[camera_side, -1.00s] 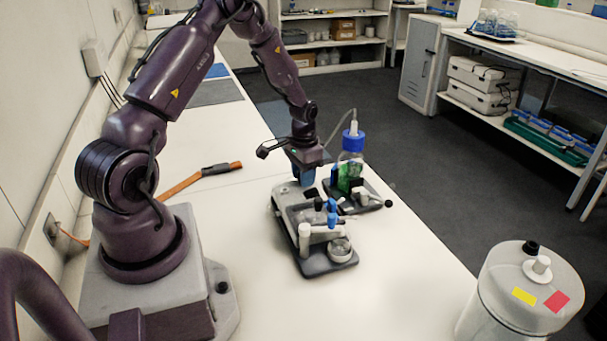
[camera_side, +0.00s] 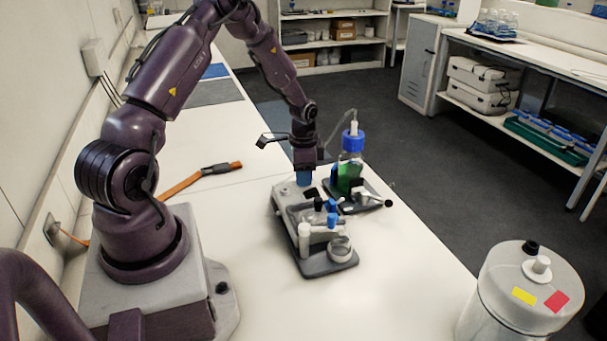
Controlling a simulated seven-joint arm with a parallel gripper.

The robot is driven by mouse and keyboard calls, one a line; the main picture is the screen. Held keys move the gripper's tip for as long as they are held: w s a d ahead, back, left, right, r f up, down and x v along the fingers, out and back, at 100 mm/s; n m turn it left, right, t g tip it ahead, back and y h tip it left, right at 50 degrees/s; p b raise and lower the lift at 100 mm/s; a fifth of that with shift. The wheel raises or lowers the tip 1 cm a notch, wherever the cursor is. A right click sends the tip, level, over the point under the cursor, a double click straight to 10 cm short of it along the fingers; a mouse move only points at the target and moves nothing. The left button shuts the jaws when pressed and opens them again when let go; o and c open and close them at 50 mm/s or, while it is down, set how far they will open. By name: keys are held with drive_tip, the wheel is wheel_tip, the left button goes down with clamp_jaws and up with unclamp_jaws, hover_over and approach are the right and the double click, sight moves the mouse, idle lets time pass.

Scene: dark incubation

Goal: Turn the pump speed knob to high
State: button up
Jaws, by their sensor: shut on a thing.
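The grey pump unit (camera_side: 284,192) stands on the white bench in the middle of the side view, with blue, white and black fittings on top. My gripper (camera_side: 303,180) points straight down at the rear end of the unit, its blue fingertips low against the top. It is shut on the pump speed knob, which the fingers hide. The knob's pointer and any speed marks cannot be made out.
A blue-capped bottle (camera_side: 351,165) with green contents and a tube stands close to the right of my gripper. An orange-handled tool (camera_side: 205,172) lies to the left. The bench in front of the pump is clear.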

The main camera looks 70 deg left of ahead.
sight(297, 191)
drive_tip(key=shift+r, duration=0.1)
drive_tip(key=o, duration=0.9)
wheel_tip(297, 191, up, 13)
drive_tip(key=shift+f, duration=0.1)
drive_tip(key=s+d+r+n+t, duration=0.1)
drive_tip(key=s+d+r+t, duration=0.1)
drive_tip(key=s+d+r, duration=0.3)
drive_tip(key=s+d+r+n+t, duration=0.1)
drive_tip(key=s+d+r, duration=0.4)
drive_tip(key=d, duration=0.6)
drive_tip(key=s+d+r+n+t, duration=0.1)
drive_tip(key=s+d+r+t, duration=0.1)
drive_tip(key=s+d+r, duration=0.2)
drive_tip(key=shift+s+d+r+t, duration=0.2)
drive_tip(key=shift+d+r, duration=0.55)
drive_tip(key=shift+d, duration=0.3)
drive_tip(key=shift+s+d+r+t, duration=0.1)
drive_tip(key=shift+s+d+r, duration=0.1)
drive_tip(key=shift+d+r, duration=0.7)
